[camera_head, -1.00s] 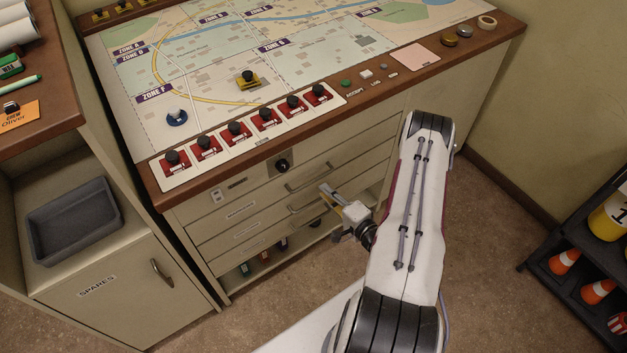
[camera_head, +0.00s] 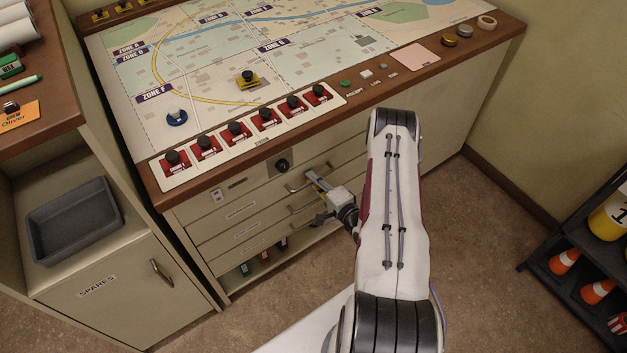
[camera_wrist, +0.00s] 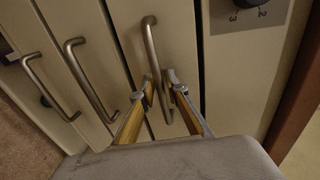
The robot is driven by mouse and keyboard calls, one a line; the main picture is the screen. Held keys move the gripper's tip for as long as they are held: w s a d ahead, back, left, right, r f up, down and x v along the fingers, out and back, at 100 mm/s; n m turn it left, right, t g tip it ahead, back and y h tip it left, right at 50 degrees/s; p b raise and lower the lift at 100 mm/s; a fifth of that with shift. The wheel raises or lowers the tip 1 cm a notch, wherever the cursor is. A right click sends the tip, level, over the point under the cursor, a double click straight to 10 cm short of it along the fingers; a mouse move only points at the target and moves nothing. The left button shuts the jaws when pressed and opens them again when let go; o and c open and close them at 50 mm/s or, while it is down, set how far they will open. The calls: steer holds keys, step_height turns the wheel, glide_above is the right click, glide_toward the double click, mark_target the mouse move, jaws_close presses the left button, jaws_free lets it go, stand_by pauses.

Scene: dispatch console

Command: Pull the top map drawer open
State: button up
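The top map drawer (camera_head: 241,211) is the uppermost of the cream drawers under the map table, and its front looks flush with the cabinet. Its grey bar handle (camera_head: 296,188) is partly hidden by my gripper (camera_head: 312,177) in the head view. In the wrist view this handle (camera_wrist: 151,45) is the rightmost bar. My gripper (camera_wrist: 160,80) is open, with one finger on each side of the handle's lower part as seen there. I cannot tell whether the fingers touch it.
The lower drawers have similar handles (camera_wrist: 85,75), close beside my gripper. A dial (camera_head: 282,166) sits on the panel above the drawers. The wooden table edge (camera_head: 230,192) overhangs the front. A spares cabinet (camera_head: 125,300) stands at the left.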

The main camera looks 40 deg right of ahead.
steer(key=shift+w, duration=0.15)
jaws_close()
steer(key=f+v, duration=0.3)
steer(key=v, duration=1.1)
steer(key=s+f+v, duration=0.1)
steer(key=f+v, duration=0.2)
steer(key=v, duration=1.2)
steer(key=shift+s, duration=0.45)
jaws_free()
